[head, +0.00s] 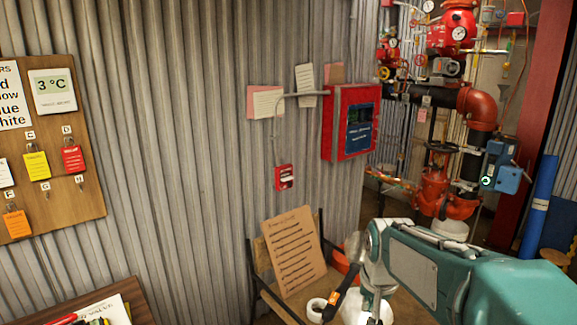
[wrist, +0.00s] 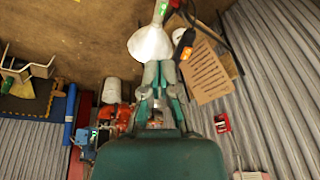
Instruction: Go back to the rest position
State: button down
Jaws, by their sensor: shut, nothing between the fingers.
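My gripper (wrist: 160,70) shows in the wrist view with its two grey fingers close together and nothing held between them. A white cone-shaped object (wrist: 150,43) shows just beyond the fingertips; I cannot tell how far away it is. In the head view my teal and grey arm reaches in from the lower right. The fingertips cannot be made out clearly there.
A cardboard sign (head: 293,250) leans on a small stand by the corrugated wall (head: 200,130). A red cabinet (head: 351,122) and a red call box (head: 284,177) are on the wall. Red riser pipes (head: 436,190) stand behind my arm. A wooden tag board (head: 88,190) hangs left.

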jog(key=s+r+n+t, duration=0.2)
jog(key=s, duration=1.6)
jog(key=shift+s+a+r+n+t, duration=0.25)
jog(key=shift+r+n+t, duration=0.05)
jog(key=shift+r+n, duration=0.1)
jog(key=c, duration=1.1)
grip_release()
jog(key=shift+s+f, duration=0.1)
jog(key=shift+s, duration=0.15)
jog(key=o, duration=0.6)
jog(key=w+f+m+g, duration=0.1)
jog(key=w+f, duration=0.1)
jog(key=w, duration=0.8)
jog(key=w+f+m+g, duration=0.2)
jog(key=w, duration=0.8)
jog(key=w+d+f+m+g, duration=0.1)
jog(key=w+f, duration=1)
jog(key=f, duration=0.6)
jog(key=w+f+m+g, duration=0.1)
jog(key=w+f, duration=0.1)
jog(key=f, duration=0.6)
jog(key=w+d+f+m, duration=0.1)
jog(key=w+f, duration=0.1)
jog(key=f, duration=0.6)
jog(key=shift+w+g, duration=0.1)
jog(key=shift+g, duration=0.2)
